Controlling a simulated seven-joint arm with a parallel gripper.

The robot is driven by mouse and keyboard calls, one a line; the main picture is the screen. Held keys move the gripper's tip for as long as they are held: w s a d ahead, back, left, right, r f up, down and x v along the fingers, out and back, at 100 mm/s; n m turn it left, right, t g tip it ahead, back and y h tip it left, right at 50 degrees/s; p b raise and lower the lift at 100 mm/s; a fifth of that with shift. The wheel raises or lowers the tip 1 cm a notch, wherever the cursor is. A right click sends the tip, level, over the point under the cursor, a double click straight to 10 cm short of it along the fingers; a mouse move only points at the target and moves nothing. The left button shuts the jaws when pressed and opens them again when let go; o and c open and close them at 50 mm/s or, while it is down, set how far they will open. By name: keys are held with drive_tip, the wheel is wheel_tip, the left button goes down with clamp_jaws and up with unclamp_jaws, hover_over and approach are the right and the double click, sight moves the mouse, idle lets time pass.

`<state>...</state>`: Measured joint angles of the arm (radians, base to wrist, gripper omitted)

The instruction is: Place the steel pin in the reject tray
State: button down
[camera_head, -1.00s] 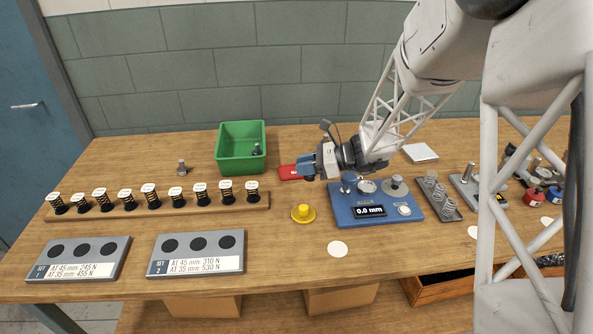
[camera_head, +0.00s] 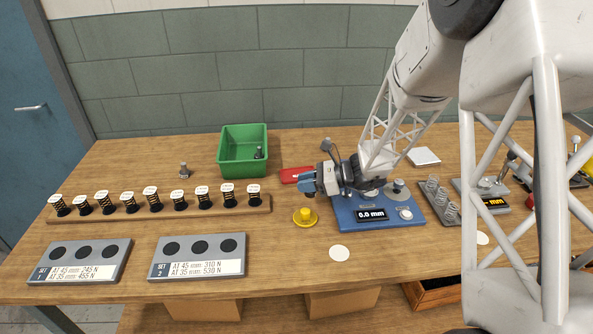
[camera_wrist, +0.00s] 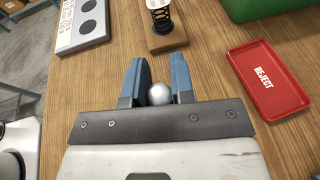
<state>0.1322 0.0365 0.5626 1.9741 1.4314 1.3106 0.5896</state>
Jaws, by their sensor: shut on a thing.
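The steel pin (camera_wrist: 158,94) shows in the wrist view as a shiny round end between the blue fingers of my gripper (camera_wrist: 158,85). My gripper is shut on it. In the head view my gripper (camera_head: 306,187) hangs at the left edge of the blue gauge, and I cannot make out the pin there. The red reject tray (camera_wrist: 268,80), marked REJECT, lies to the right of my fingers in the wrist view and is empty. In the head view the tray (camera_head: 289,175) lies just behind my gripper, partly hidden by it.
A green bin (camera_head: 222,154) stands behind the tray with a grey part in it. A yellow knob-like piece (camera_head: 305,216) sits in front. A wooden rack (camera_head: 235,208) of several springs is to the left.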

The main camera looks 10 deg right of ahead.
drive_tip(key=w, duration=0.5)
drive_tip(key=w+a+f, duration=0.1)
drive_tip(key=w, duration=0.4)
drive_tip(key=w+a, duration=0.1)
drive_tip(key=w, duration=0.4)
drive_tip(key=shift+w+f, duration=0.2)
drive_tip(key=shift+w, duration=0.1)
drive_tip(key=shift+f, duration=1.75)
drive_tip(key=shift+f, duration=0.2)
drive_tip(key=c, duration=1)
unclamp_jaws()
drive_tip(key=shift+r, duration=0.2)
drive_tip(key=v, duration=1.2)
drive_tip(key=shift+s, duration=0.1)
